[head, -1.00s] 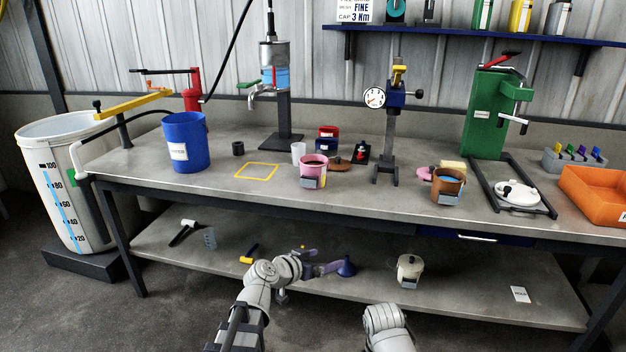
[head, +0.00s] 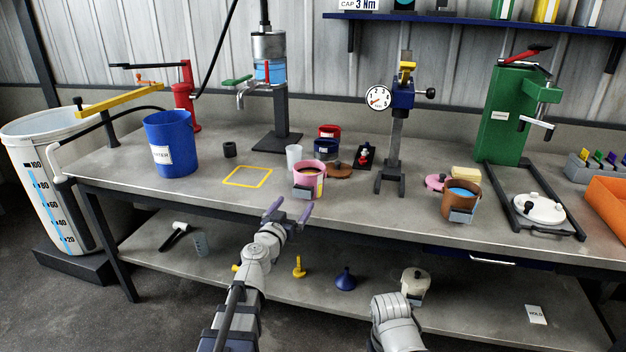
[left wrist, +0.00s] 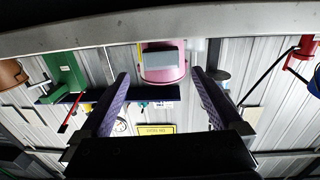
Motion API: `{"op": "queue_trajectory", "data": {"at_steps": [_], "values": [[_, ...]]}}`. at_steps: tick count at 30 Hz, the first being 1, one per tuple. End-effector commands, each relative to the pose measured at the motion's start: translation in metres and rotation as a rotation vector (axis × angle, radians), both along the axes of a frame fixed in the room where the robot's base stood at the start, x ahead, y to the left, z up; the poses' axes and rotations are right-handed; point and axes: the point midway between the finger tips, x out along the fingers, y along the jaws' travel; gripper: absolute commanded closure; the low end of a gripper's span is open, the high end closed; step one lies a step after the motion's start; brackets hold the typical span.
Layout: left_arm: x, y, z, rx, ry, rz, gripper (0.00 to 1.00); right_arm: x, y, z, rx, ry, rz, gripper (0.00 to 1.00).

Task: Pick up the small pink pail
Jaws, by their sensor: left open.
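The small pink pail (head: 308,181) stands upright on the bench top near the front edge, with a grey block-like tab on its front and dark contents. My left gripper (head: 289,209) is open and empty, in front of the bench edge and just short of the pail, fingers pointing toward it. In the left wrist view, which looks upside down, the pail (left wrist: 165,68) shows beyond the fingers, between the tips of the open left gripper (left wrist: 160,76). My right gripper is not in view; only part of my right arm shows at the bottom.
A white cup (head: 293,157) stands behind and left of the pail; a brown lid (head: 339,171) lies to its right. A blue bucket (head: 171,145), a yellow square outline (head: 248,176), a gauge stand (head: 393,150) and a brown pail (head: 461,200) are also on the bench.

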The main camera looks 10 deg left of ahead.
Motion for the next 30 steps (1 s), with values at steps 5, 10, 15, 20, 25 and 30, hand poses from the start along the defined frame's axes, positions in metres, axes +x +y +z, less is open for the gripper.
{"op": "queue_trajectory", "data": {"at_steps": [5, 10, 15, 20, 25, 30], "values": [[0.0, 0.002, 0.0, 0.002, -0.002, 0.007, 0.0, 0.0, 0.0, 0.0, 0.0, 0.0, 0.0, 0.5], [0.006, 0.002, 0.001, 0.001, -0.002, 0.007, 0.0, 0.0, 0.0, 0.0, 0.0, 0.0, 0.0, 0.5], [0.025, 0.0, 0.001, 0.001, -0.002, 0.007, 0.0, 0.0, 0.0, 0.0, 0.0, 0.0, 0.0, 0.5], [0.027, -0.001, 0.001, 0.001, -0.002, 0.007, 0.0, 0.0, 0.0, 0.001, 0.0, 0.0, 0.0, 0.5], [0.04, -0.002, 0.003, 0.001, -0.002, 0.006, 0.0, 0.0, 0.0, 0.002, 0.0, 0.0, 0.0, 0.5], [0.066, -0.004, 0.004, 0.001, -0.002, 0.005, 0.0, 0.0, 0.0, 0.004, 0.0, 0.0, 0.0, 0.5]]}}
